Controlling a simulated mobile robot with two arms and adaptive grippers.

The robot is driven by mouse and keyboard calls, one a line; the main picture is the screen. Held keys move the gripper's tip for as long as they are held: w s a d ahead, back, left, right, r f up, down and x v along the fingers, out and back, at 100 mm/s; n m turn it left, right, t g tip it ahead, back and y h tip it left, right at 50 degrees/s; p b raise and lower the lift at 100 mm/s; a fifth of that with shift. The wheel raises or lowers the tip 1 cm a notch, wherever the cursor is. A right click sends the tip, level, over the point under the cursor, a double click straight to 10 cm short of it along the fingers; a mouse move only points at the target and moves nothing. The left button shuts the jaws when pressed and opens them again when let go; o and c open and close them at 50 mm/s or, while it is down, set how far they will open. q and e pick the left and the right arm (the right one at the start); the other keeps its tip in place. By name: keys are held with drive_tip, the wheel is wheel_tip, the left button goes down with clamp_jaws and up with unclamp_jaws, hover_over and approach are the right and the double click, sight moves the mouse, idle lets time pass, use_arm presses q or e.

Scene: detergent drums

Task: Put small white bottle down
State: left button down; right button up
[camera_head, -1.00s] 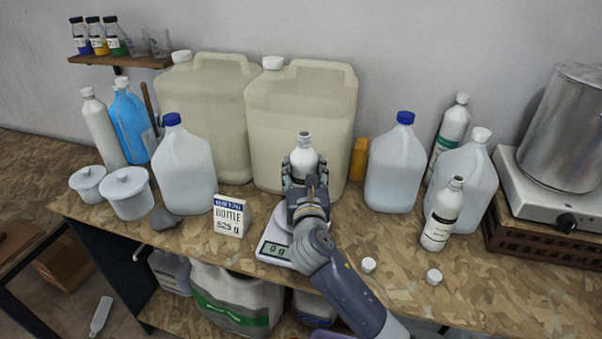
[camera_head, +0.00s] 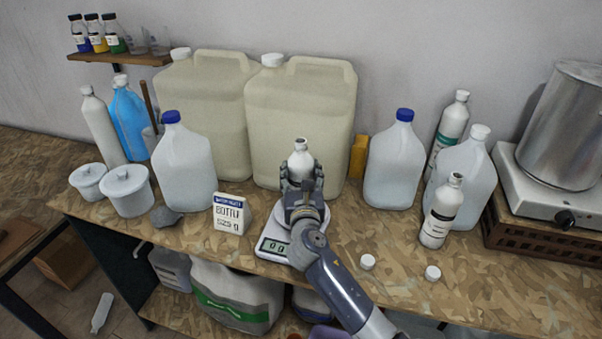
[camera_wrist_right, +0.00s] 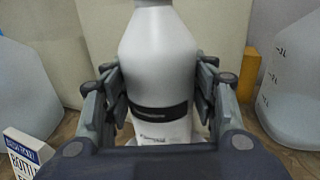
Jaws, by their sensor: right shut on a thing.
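The small white bottle (camera_head: 301,161) is upright over the kitchen-type scale (camera_head: 275,246) on the bench. My right gripper (camera_head: 301,184) is shut around the bottle's body. In the right wrist view the bottle (camera_wrist_right: 158,60) stands between the two fingers (camera_wrist_right: 162,95), with a black band on its label. The gripper hides the bottle's base in the head view, so I cannot tell whether it touches the scale pan. The scale display seems to read 0 g. My left gripper is not in view.
A card reading "BOTTLE 529 g" (camera_head: 229,214) stands left of the scale. Large beige drums (camera_head: 300,110) are close behind. A blue-capped jug (camera_head: 394,165) and another white bottle (camera_head: 441,213) stand to the right. Two white caps (camera_head: 367,262) lie on the bench's front right, with free room around them.

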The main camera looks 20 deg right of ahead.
drive_tip(key=o, duration=1.5)
drive_tip(key=b+v, duration=0.1)
drive_tip(key=v, duration=1.1)
drive_tip(key=shift+s+b, duration=0.1)
drive_tip(key=shift+b, duration=0.25)
